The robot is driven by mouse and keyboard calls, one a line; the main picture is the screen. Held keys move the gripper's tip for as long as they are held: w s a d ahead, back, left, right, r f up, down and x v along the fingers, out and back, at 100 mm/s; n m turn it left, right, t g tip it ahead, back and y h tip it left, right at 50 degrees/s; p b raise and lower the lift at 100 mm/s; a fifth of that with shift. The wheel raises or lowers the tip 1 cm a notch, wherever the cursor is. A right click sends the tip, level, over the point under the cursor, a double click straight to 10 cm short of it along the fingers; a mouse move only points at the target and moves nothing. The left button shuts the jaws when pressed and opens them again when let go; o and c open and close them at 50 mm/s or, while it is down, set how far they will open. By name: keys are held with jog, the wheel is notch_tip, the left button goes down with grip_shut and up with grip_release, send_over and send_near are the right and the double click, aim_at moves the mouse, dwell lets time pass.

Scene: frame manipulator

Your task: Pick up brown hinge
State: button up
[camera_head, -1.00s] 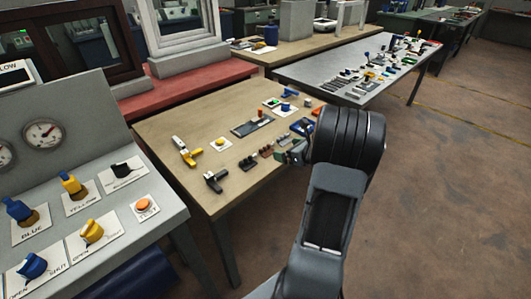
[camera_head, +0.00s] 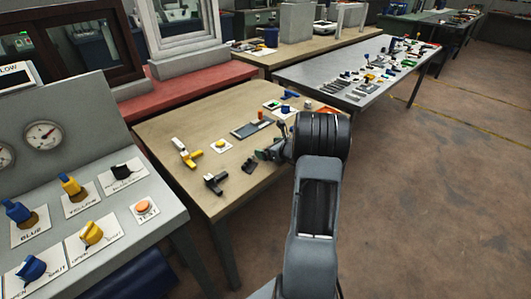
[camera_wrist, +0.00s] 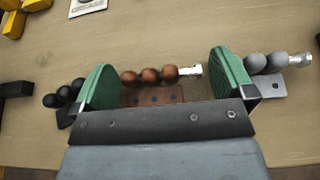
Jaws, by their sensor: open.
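The brown hinge (camera_wrist: 152,76) shows in the wrist view, with several brown knuckles, a silver pin end at its right and a brown plate (camera_wrist: 160,95) partly behind my gripper's base. It lies on the wooden table. My gripper (camera_wrist: 166,76) is open, with one green-padded finger on each side of the hinge and gaps between. In the head view my gripper (camera_head: 268,154) is over the table, and my arm hides the brown hinge there.
A black hinge (camera_wrist: 64,100) lies just outside the left finger, and a grey hinge (camera_wrist: 272,72) just outside the right finger. Yellow-handled parts (camera_head: 186,155) and a black-handled part (camera_head: 215,183) lie left on the wooden table (camera_head: 185,120). A dark tray (camera_head: 252,129) lies farther back.

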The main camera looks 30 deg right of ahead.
jog(key=shift+c, duration=0.4)
jog(key=c, duration=0.8)
jog(key=shift+o, duration=0.2)
jog(key=shift+r, duration=0.15)
